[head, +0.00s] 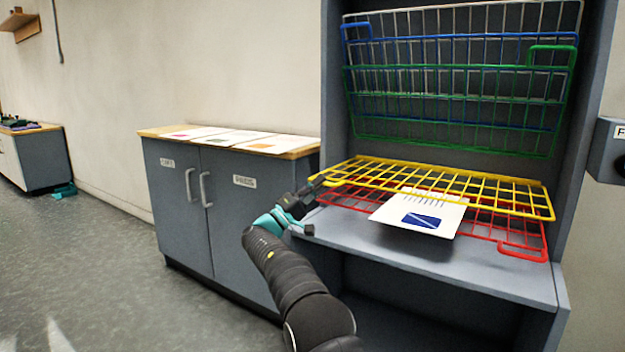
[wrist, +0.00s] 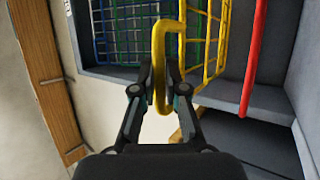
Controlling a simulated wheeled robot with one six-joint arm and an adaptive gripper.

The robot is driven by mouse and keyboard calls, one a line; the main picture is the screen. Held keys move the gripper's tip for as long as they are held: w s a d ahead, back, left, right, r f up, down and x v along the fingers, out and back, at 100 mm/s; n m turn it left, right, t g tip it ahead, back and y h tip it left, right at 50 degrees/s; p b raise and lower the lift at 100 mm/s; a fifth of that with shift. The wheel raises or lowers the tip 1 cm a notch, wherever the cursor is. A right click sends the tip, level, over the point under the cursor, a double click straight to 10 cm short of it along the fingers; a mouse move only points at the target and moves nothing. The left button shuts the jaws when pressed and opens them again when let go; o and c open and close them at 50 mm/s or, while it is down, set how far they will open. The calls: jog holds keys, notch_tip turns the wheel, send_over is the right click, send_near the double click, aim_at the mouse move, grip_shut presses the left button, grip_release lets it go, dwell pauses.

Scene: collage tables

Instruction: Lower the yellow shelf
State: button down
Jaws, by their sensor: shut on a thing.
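The yellow shelf (head: 450,187) is a wire rack that lies nearly flat, low in the grey cabinet, just above a red wire shelf (head: 520,249). My gripper (head: 306,199) is at the left front corner of the yellow shelf. In the wrist view my gripper (wrist: 160,85) is shut on the yellow shelf's looped handle (wrist: 161,45), which passes between the fingers. The red shelf also shows in the wrist view as a red bar (wrist: 254,60) to the right, apart from the fingers.
A white sheet with a dark blue picture (head: 425,215) lies under the yellow bars. Green (head: 455,145) and blue (head: 400,37) wire shelves are raised upright at the cabinet's back. A grey cupboard (head: 225,215) with papers on its wooden top stands left.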

jog(key=shift+w+f+n, duration=0.25)
jog(key=shift+f+n, duration=0.05)
jog(key=shift+f, duration=0.5)
jog(key=shift+d, duration=0.15)
jog(key=c, duration=1.2)
grip_release()
jog(key=shift+w+d+f, duration=0.1)
jog(key=shift+d+f, duration=0.05)
jog(key=shift+d, duration=0.1)
jog(key=shift+s+a+r, duration=0.2)
jog(key=shift+a+r, duration=0.1)
jog(key=shift+a, duration=0.1)
jog(key=v, duration=1.2)
jog(key=shift+d, duration=0.1)
